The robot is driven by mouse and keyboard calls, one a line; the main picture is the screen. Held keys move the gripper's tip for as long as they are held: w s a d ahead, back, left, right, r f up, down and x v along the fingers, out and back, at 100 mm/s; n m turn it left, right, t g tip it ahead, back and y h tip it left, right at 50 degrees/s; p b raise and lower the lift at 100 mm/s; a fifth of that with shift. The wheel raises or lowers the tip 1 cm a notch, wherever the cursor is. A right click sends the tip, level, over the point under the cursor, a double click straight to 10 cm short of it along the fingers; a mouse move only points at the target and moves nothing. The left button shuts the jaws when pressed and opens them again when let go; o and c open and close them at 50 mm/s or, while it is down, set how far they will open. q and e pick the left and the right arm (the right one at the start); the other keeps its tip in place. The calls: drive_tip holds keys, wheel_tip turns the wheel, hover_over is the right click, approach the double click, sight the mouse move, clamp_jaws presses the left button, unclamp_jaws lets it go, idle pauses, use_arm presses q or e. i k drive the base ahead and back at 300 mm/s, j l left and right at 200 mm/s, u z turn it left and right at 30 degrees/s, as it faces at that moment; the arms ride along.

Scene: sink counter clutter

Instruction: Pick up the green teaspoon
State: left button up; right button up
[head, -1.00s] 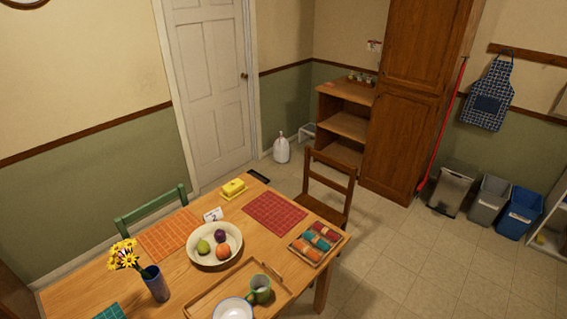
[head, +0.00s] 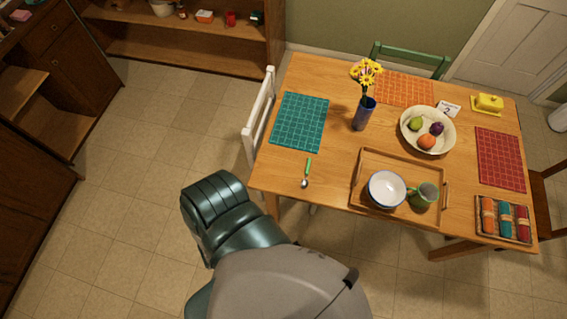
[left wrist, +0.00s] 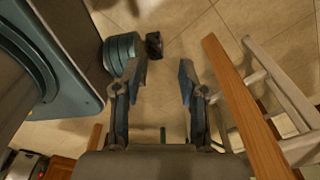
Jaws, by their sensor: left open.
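The green teaspoon (head: 307,173) lies on the wooden table (head: 275,177) near its front left corner, in the head view. It has a green handle and a metal bowl that points toward the front edge. My left gripper (left wrist: 161,82) shows in the left wrist view with its two fingers apart and nothing between the tips. Floor tiles lie beyond it. The table's wooden edge (left wrist: 245,110) passes to the right of the fingers. I cannot make out the teaspoon in the left wrist view. My right gripper is not in view.
A teal placemat (head: 300,121) lies behind the teaspoon. A tray (head: 357,183) with a white bowl (head: 387,187) and green mug (head: 425,195) stands to its right. A blue vase (head: 363,115) stands farther back. A white chair (head: 262,110) is at the table's left side. Left floor is clear.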

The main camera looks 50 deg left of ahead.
sight(305, 183)
drive_tip(key=u, duration=1.35)
drive_tip(key=z, duration=1.45)
drive_tip(key=u, duration=1.6)
